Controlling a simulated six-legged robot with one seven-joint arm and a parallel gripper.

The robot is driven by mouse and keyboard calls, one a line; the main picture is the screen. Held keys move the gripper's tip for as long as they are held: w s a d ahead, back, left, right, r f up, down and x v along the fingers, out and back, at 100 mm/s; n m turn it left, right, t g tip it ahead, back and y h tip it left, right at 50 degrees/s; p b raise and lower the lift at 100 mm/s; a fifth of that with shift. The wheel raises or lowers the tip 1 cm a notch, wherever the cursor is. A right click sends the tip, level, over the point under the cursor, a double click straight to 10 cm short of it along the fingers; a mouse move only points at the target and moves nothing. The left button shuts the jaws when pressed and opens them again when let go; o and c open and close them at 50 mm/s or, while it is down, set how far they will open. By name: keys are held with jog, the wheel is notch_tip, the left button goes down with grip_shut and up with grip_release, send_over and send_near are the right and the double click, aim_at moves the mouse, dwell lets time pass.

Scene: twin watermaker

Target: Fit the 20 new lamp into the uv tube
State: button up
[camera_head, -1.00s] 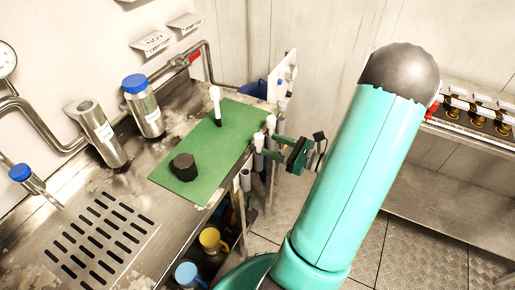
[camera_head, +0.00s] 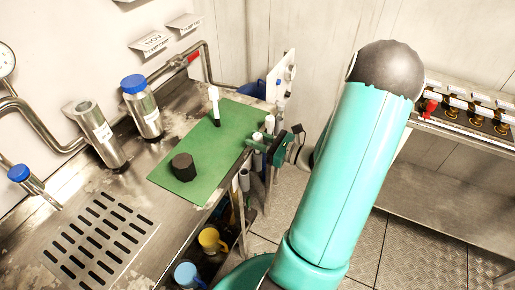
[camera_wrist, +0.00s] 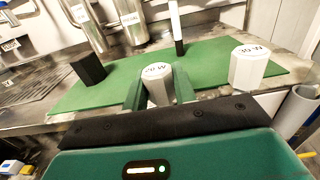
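A white lamp labelled 20 W (camera_wrist: 157,85) stands upright at the bench's right edge. My gripper (camera_wrist: 158,88) has its green fingers on either side of this lamp; they look spread, though whether they touch it is hard to see. In the head view my gripper (camera_head: 262,143) is at the mat's right edge. A second white lamp, seemingly 30 W (camera_wrist: 247,68), stands to the right. A steel tube with an uncapped top (camera_head: 99,132), apparently the uv tube, leans at the bench's back; its inside is hidden.
On the green mat (camera_head: 225,145) are a black cap (camera_head: 183,167) and an upright white stick with a dark base (camera_head: 214,105). A blue-capped steel canister (camera_head: 142,105) stands beside the open tube. A slotted drain (camera_head: 100,240) is front left. Mugs (camera_head: 212,240) sit below.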

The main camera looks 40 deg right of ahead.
jog(key=shift+r, duration=0.1)
notch_tip(320, 180, up, 18)
dwell(1.0)
jog(key=o, duration=0.4)
jog(key=shift+c, duration=1.2)
